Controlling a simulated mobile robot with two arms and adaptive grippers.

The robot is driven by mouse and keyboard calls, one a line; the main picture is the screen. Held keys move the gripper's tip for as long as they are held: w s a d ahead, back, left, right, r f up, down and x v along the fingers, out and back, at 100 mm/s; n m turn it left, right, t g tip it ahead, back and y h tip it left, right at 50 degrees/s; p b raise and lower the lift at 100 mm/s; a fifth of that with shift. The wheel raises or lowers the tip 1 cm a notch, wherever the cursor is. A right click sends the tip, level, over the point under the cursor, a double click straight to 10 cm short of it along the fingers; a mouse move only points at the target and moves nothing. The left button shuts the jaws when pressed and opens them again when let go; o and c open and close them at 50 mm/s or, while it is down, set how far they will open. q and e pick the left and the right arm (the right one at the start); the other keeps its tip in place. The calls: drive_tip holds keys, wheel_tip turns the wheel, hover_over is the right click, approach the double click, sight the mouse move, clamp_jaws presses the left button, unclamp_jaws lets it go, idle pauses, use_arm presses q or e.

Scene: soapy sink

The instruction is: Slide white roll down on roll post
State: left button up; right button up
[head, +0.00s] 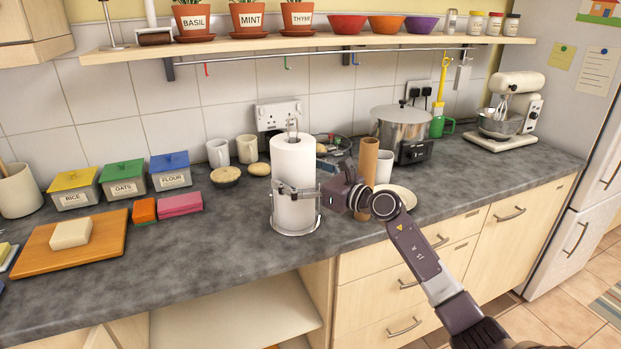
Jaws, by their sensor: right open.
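The white roll (293,160) stands upright around the roll post (292,127), whose wire top sticks out above it. The round metal base (297,231) of the post shows at the roll's foot; the roll's lower edge is at or very near it, and I cannot tell if they touch. My right gripper (296,190) is open at the roll's middle height, coming from the right, with its fingers across or beside the roll. Whether the fingers touch the roll is not clear. My left gripper is not in view.
A brown cardboard tube (367,161) stands just behind my right gripper, near a plate (401,196). A steel pot (400,127) and mugs (247,148) stand behind. Labelled boxes (122,180) and a cutting board (70,247) are left. The counter front-left of the roll is clear.

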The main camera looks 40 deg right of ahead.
drive_tip(key=v, duration=1.1)
drive_tip(key=shift+s, duration=0.3)
drive_tip(key=shift+d, duration=0.1)
